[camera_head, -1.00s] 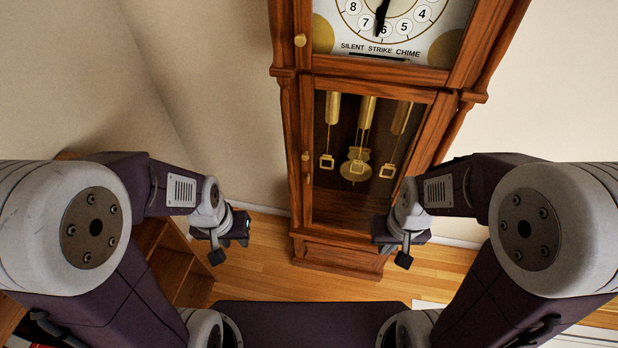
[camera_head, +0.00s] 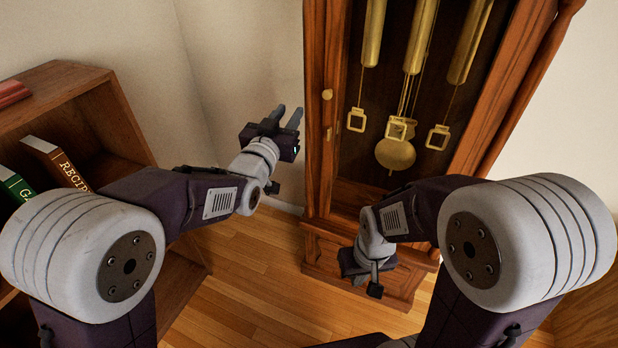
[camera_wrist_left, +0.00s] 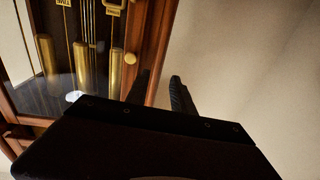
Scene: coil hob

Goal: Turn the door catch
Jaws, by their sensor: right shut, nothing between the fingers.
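The tall wooden clock has a glazed door (camera_head: 312,160) that stands closed. On the door's left stile is a round brass knob (camera_head: 327,95), with a small brass catch (camera_head: 329,133) just below it.
Brass weights (camera_head: 415,40) and a pendulum (camera_head: 395,153) hang behind the glass. A wooden bookcase (camera_head: 115,105) with books (camera_head: 60,165) stands at the left. A bare wall lies behind my left gripper. Wooden floor (camera_head: 235,270) is clear between bookcase and clock.

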